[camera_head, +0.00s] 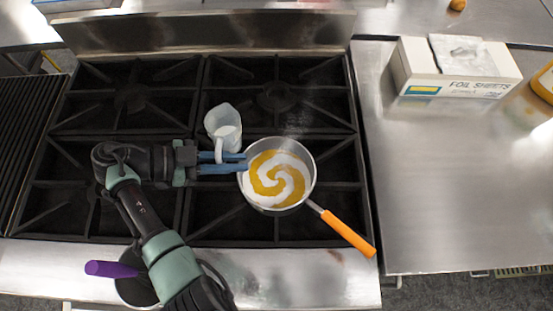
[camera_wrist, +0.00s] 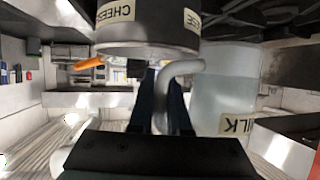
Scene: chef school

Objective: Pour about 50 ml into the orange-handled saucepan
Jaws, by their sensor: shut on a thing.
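The orange-handled saucepan (camera_head: 305,160) stands on the right front of the stove, holding a white and yellow swirl. Its label reads CHEESE in the wrist view (camera_wrist: 150,47). The translucent milk jug (camera_head: 217,114) is just left of the saucepan's rim, with white liquid showing inside. My gripper (camera_head: 243,162) has blue fingers, shut on the jug's handle (camera_wrist: 181,73). The jug body and its partly cut-off MILK label show right of the handle in the wrist view (camera_wrist: 222,90). I cannot tell the jug's exact tilt. No stream of milk is visible.
Black grates (camera_head: 150,85) surround the saucepan. A purple-handled pan (camera_head: 112,269) is at the lower left, partly hidden by my arm. A foil sheets box (camera_head: 455,85) stands on the right steel counter (camera_head: 450,180), whose front is clear. Faint steam rises above the saucepan.

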